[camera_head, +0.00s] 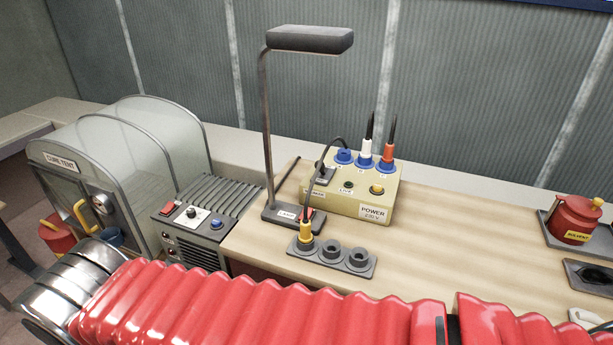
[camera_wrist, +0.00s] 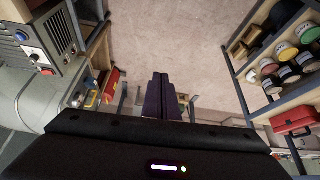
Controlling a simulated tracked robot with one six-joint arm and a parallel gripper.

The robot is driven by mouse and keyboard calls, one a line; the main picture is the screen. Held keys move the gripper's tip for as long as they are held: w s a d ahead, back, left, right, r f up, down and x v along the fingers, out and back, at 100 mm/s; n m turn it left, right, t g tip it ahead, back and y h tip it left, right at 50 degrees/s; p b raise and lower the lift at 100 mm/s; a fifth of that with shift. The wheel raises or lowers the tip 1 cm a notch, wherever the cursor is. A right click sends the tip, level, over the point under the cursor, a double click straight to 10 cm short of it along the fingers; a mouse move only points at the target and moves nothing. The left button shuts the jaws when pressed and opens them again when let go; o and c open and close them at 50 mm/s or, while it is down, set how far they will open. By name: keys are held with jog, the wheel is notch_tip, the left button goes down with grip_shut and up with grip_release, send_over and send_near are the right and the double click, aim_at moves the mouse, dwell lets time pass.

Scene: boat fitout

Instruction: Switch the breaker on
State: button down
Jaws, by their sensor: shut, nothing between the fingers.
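The yellow power box (camera_head: 347,208), labelled POWER 230 V, stands on the bench. A dark breaker switch (camera_head: 323,175) sits at its left end above a partly readable label; its on or off position is too small to tell. Blue sockets line the back of the box, with a white plug (camera_head: 365,150) and a red plug (camera_head: 387,154) upright in two of them. A yellow button (camera_head: 377,189) is on its top right. My gripper (camera_wrist: 160,77) is shut and empty in the wrist view, over open floor; the box cannot be made out there.
A lamp (camera_head: 286,213) stands left of the box. A socket strip (camera_head: 331,252) with a yellow plug (camera_head: 305,231) lies in front. The cure tent (camera_head: 130,130) and control unit (camera_head: 205,215) are left, a red solvent can (camera_head: 574,217) right. My red-sleeved arm crosses the foreground.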

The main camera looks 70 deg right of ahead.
jog(key=s+d+f+n+g+h, duration=0.2)
jog(key=d+h, duration=0.3)
jog(key=d, duration=1.2)
jog(key=s+d+f+n+g+h, duration=0.3)
jog(key=d+f+n+g+h, duration=0.1)
jog(key=d, duration=1.3)
jog(key=s+d+f+n+g+h, duration=0.2)
jog(key=d+n+g+h, duration=0.3)
jog(key=d, duration=1.2)
jog(key=shift+s+d+f+h, duration=0.3)
jog(key=shift+d+f+h, duration=0.1)
jog(key=shift+f+h, duration=0.25)
jog(key=shift+d, duration=0.1)
